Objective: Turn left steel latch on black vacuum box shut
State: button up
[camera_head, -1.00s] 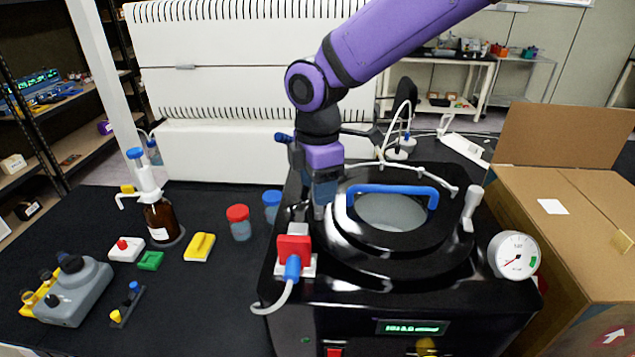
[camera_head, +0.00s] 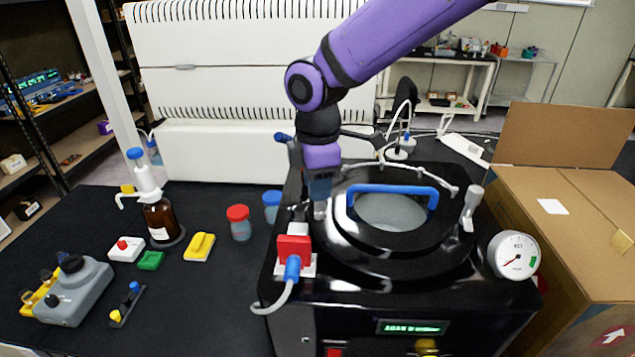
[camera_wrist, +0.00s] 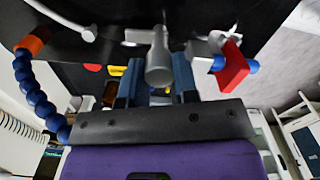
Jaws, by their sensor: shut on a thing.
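The black vacuum box (camera_head: 400,300) has a round black lid with a blue handle (camera_head: 395,188) and a pale window. The left steel latch (camera_head: 320,211) is at the lid's left edge, its rounded end showing just below my gripper (camera_head: 320,195). In the wrist view, the grey latch (camera_wrist: 158,62) stands between the two blue fingers of my gripper (camera_wrist: 157,85), which is shut on it. The rest of the latch is partly hidden in the head view. The right steel latch (camera_head: 472,206) stands at the lid's right edge, apart from my gripper.
A red valve (camera_head: 294,248) with a blue fitting and grey hose sits close to the left latch. A round gauge (camera_head: 514,255) is on the box's right. A cardboard box (camera_head: 575,230) stands to the right. Bottles and small coloured items occupy the black table at left.

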jog(key=m, duration=0.4)
jog(key=shift+m, duration=0.3)
jog(key=m, duration=0.3)
jog(key=shift+w+m, duration=0.1)
jog(key=shift+m, duration=0.2)
jog(key=m, duration=0.3)
jog(key=shift+m, duration=0.3)
jog(key=m, duration=0.4)
jog(key=shift+w+d, duration=0.1)
jog(key=shift+m, duration=0.3)
jog(key=o, duration=0.9)
notch_tip(320, 180, up, 11)
jog(key=shift+f, duration=0.1)
